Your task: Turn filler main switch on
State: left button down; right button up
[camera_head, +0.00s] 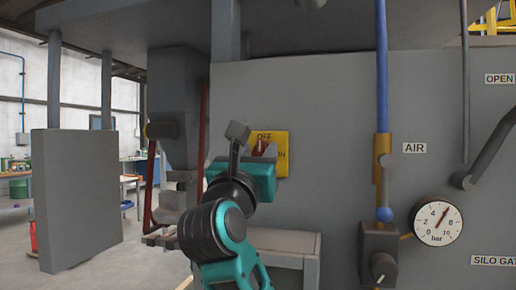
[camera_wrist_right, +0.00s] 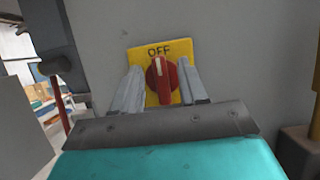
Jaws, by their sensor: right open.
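The main switch is a red rotary knob (camera_wrist_right: 162,80) on a yellow plate (camera_wrist_right: 178,48) fixed to the grey panel. In the right wrist view the knob's pale mark points up to the word OFF. My right gripper (camera_wrist_right: 162,88) is open, with one finger on each side of the knob; I cannot tell whether either finger touches it. In the head view the plate (camera_head: 283,140) reads OFF and part of ON, and my right gripper (camera_head: 262,150) partly covers the knob (camera_head: 259,147). My left gripper is not in view.
Right of the switch on the grey panel (camera_head: 310,90) are a blue pipe (camera_head: 382,80) with a yellow section, a round pressure gauge (camera_head: 436,222) and a dark lever (camera_head: 490,150). A grey ledge (camera_head: 285,243) juts out below the switch.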

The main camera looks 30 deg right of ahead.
jog(key=shift+w+d+r, duration=0.1)
jog(key=shift+w+d, duration=0.1)
jog(key=shift+d, duration=0.05)
jog(key=shift+c, duration=0.3)
grip_shut()
